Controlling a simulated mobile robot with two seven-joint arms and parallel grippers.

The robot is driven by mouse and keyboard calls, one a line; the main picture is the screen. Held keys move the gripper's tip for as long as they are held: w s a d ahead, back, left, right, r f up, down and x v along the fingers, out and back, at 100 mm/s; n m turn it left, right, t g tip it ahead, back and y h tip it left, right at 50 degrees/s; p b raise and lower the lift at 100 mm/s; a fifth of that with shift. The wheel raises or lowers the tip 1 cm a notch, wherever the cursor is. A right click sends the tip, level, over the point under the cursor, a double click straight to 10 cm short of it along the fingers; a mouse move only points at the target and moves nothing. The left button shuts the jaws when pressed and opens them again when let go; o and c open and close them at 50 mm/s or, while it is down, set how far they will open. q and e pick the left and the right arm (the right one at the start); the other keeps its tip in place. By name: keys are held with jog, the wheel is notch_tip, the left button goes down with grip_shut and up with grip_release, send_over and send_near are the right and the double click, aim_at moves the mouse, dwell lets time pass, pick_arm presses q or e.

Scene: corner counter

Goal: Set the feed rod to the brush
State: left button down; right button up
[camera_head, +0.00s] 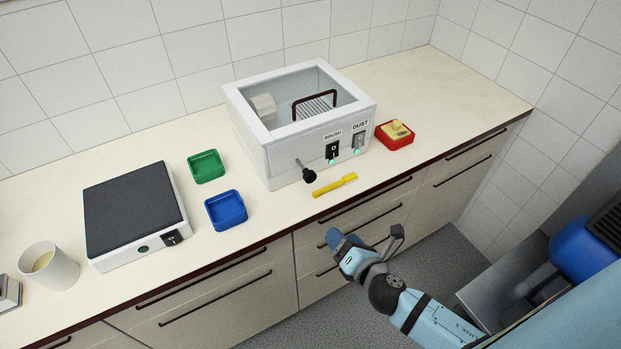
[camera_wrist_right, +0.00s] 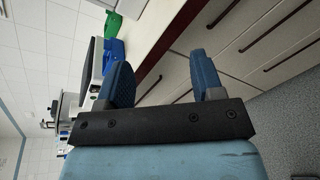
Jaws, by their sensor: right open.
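A white machine with a clear lid (camera_head: 300,95) stands on the counter. A short rod with a black knob (camera_head: 309,176), which looks like the feed rod, sticks out of its front at the lower left. A pale roller (camera_head: 263,107), perhaps the brush, shows through the lid at the left. My right gripper (camera_head: 366,240) is open and empty, in front of the counter edge, apart from the rod. It also shows in the right wrist view (camera_wrist_right: 163,82). My left gripper is out of view.
A yellow tool (camera_head: 335,185) lies before the machine. A red tray (camera_head: 393,141) holding a yellowish piece stands right of it. Green (camera_head: 206,166) and blue (camera_head: 226,211) trays, a dark-topped device (camera_head: 135,205) and a cup (camera_head: 49,266) are left. The counter's right end is clear.

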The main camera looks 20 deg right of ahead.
aim_at(312, 179)
jog(key=w+r+n+t, duration=0.1)
jog(key=w+n, duration=0.3)
jog(key=w, duration=0.1)
jog(key=w+r+n+p, duration=0.1)
jog(key=w+r+n, duration=0.1)
jog(key=w+n, duration=0.2)
jog(key=w+r+n+t+p, duration=0.1)
jog(key=w+n, duration=0.3)
jog(key=w, duration=0.2)
jog(key=shift+w+a+r+t+y, duration=0.2)
jog(key=shift+w+r+t+y, duration=0.1)
jog(key=shift+w+r+y, duration=0.1)
jog(key=shift+w+f, duration=0.1)
jog(key=shift+w, duration=0.6)
jog(key=shift+c, duration=0.4)
